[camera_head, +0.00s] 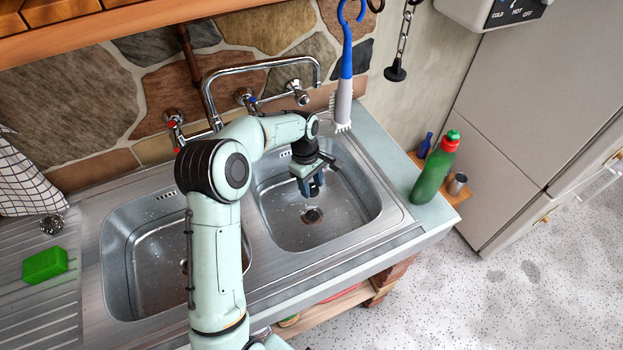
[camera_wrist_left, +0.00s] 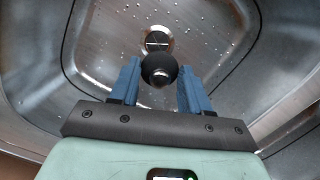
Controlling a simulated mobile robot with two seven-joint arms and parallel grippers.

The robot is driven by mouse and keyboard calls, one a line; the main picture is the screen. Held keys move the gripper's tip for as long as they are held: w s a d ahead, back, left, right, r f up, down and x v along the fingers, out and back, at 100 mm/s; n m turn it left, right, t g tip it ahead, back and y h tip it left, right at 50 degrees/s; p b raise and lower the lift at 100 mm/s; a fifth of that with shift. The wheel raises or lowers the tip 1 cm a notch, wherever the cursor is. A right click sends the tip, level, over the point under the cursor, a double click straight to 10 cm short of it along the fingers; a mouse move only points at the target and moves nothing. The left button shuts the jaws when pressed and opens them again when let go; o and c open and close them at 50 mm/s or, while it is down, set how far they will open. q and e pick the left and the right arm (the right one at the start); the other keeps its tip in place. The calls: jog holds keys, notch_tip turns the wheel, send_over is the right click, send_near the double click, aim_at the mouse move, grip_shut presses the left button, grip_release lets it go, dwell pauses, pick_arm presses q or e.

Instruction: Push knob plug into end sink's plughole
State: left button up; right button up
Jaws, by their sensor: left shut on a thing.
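My left gripper (camera_head: 312,190) hangs inside the right-hand sink basin (camera_head: 352,207), pointing down, above and slightly behind the plughole (camera_head: 312,215). In the left wrist view its blue fingers are shut on the black, round-topped knob plug (camera_wrist_left: 159,70). The plughole (camera_wrist_left: 158,40) shows just beyond the plug there, with its crossbar uncovered, so the plug is apart from it. In the head view the plug is hidden or too small to make out by the fingers. My right gripper is not in view.
A second basin (camera_head: 150,265) lies to the left, partly behind my left arm. The tap (camera_head: 262,65) arches behind. A blue-handled brush (camera_head: 345,80) and a black plug on a chain (camera_head: 395,72) hang at the back. A green bottle (camera_head: 436,170) stands right; a green sponge (camera_head: 44,264) lies left.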

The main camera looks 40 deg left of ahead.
pick_arm(q)
jog(key=b, duration=0.5)
send_over(313, 217)
jog(key=f, duration=1)
jog(key=shift+a+f, duration=0.2)
jog(key=shift+a, duration=0.2)
jog(key=shift+f+b, duration=0.45)
jog(key=shift+f, duration=0.85)
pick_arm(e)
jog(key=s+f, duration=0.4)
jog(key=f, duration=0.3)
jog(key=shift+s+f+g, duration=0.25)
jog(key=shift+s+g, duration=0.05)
pick_arm(q)
jog(key=shift+f, duration=0.45)
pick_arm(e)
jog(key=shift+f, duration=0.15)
pick_arm(q)
jog(key=o, duration=1.1)
jog(key=r, duration=0.4)
jog(key=a+r, duration=0.1)
jog(key=r, duration=0.4)
jog(key=a+r+p, duration=0.1)
jog(key=r, duration=0.3)
jog(key=shift+w+r, duration=0.15)
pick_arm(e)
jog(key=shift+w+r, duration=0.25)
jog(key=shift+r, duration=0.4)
pick_arm(q)
jog(key=shift+d, duration=0.1)
